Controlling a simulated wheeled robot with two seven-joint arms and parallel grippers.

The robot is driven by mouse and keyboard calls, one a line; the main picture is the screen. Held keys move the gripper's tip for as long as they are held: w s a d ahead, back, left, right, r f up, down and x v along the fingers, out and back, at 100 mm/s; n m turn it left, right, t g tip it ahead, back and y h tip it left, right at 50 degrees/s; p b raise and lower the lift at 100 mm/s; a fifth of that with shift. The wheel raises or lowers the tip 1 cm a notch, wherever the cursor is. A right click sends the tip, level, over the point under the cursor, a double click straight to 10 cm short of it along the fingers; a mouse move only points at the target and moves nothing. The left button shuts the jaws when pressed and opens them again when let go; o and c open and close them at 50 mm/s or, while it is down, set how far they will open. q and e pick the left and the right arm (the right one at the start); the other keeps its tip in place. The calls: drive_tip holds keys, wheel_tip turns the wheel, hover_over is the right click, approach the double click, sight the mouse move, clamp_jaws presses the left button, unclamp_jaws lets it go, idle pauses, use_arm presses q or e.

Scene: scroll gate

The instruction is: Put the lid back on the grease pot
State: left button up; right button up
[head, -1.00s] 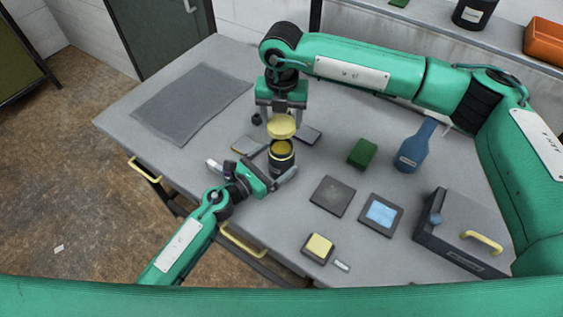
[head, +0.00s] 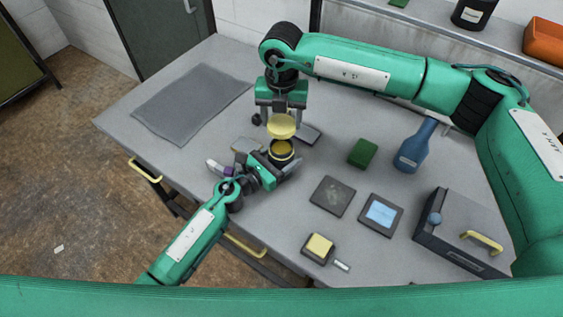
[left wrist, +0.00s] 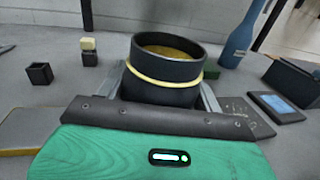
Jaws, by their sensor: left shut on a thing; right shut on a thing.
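The grease pot (left wrist: 163,72) is a dark round pot with a yellow band and yellow grease inside; it stands upright and open. In the head view the pot (head: 281,153) is partly hidden by my left gripper (head: 279,164). My left gripper is shut on the pot, and its fingers flank the pot in the left wrist view. The pale yellow lid (head: 282,127) is held level just above the pot's mouth by my right gripper (head: 282,112), which is shut on it and points down. In the head view a small gap shows between lid and pot.
Flat dark plates (head: 333,196), a blue-screened pad (head: 381,213), a green block (head: 362,153) and a blue bottle (head: 411,150) lie or stand to the right. A grey box (head: 466,232) with a yellow handle is farther right. A grey mat (head: 193,101) covers the left back.

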hover_over(283, 148)
drive_tip(key=shift+w+a+f, duration=0.1)
drive_tip(key=shift+w+f, duration=0.05)
drive_tip(key=shift+f, duration=1.1)
drive_tip(key=shift+w+a+f, duration=0.1)
drive_tip(key=shift+w+f, duration=0.05)
drive_tip(key=shift+f, duration=1.05)
drive_tip(key=shift+f, duration=0.9)
drive_tip(key=shift+f, duration=0.55)
use_arm(q)
drive_tip(key=c, duration=0.5)
use_arm(e)
drive_tip(key=m, duration=0.5)
drive_tip(key=shift+d+m, duration=0.15)
drive_tip(key=shift+m, duration=0.15)
drive_tip(key=m, duration=0.4)
drive_tip(key=shift+s+m, duration=0.15)
drive_tip(key=shift+m, duration=0.25)
drive_tip(key=m, duration=0.4)
drive_tip(key=shift+s+d+m, duration=0.1)
drive_tip(key=shift+m, duration=0.3)
drive_tip(key=m, duration=0.4)
drive_tip(key=shift+s, duration=0.1)
